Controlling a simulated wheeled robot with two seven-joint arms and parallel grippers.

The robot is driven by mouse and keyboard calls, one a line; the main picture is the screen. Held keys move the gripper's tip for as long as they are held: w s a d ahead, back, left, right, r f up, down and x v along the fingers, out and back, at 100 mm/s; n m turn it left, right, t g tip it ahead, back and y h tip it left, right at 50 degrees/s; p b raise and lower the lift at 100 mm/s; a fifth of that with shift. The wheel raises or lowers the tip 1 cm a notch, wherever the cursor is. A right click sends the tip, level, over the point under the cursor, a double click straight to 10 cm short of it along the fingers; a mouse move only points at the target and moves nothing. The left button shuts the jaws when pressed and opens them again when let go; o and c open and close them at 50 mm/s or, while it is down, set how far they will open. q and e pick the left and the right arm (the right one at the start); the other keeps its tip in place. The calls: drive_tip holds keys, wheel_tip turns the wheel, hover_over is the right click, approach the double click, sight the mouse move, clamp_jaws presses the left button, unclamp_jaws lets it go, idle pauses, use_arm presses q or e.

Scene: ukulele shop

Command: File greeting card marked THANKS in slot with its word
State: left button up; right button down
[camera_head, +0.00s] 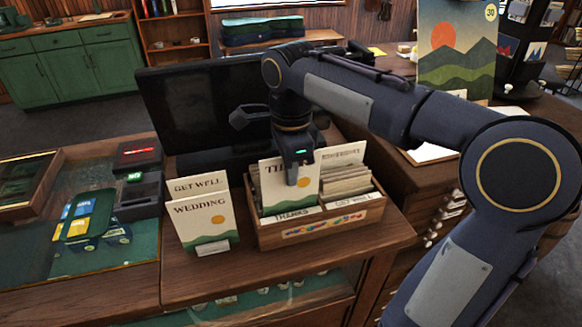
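A white card (273,187) with a green hill at its foot stands upright at the wooden card box (300,229). Its word starts with "TH"; the rest is hidden by my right gripper (291,178). The gripper points down, one finger in front of the card's upper part, and appears shut on it. The card's foot is just behind the THANKS label (294,214), at the box's front left. Whether it touches the slot floor is hidden. A GET WELL label (349,219) is at the front right, an ANNIVERSARY label (342,152) behind. My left gripper is not in view.
A holder left of the box bears a WEDDING card (202,220) with a GET WELL card (196,186) behind it. A dark monitor (200,105) stands behind the box. A card terminal (138,178) is farther left. The counter's front strip is clear.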

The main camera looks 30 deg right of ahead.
drive_tip(key=shift+f+b, duration=1.3)
drive_tip(key=shift+f, duration=0.9)
drive_tip(key=c, duration=1.6)
unclamp_jaws()
drive_tip(key=shift+o, duration=0.2)
wheel_tip(320, 180, up, 8)
drive_tip(key=shift+f+p, duration=0.1)
drive_tip(key=shift+p, duration=0.35)
